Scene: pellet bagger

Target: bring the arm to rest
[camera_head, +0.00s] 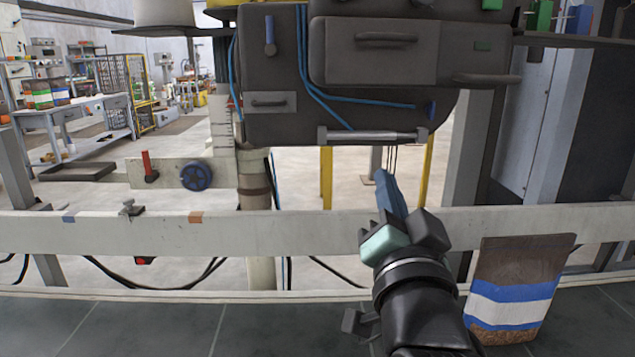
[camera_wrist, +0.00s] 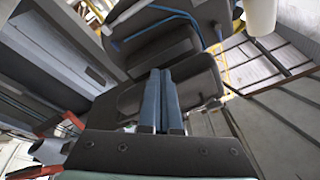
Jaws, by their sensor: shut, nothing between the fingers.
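My gripper (camera_head: 390,192) is raised in front of the machine in the head view, at the right of the middle. Its blue fingers point up and away from me. In the wrist view the two blue fingers (camera_wrist: 159,100) lie side by side, pressed together with nothing between them. The dark machine housing (camera_head: 345,75) stands beyond the fingers. I cannot tell the exact gap between fingertips and housing, but no contact shows.
A pale horizontal rail (camera_head: 290,233) crosses in front of the machine, below my fingers. A brown bag with white and blue bands (camera_head: 515,290) stands at the right, close to my arm. A workbench (camera_head: 75,110) is far left. The dark floor at front left is clear.

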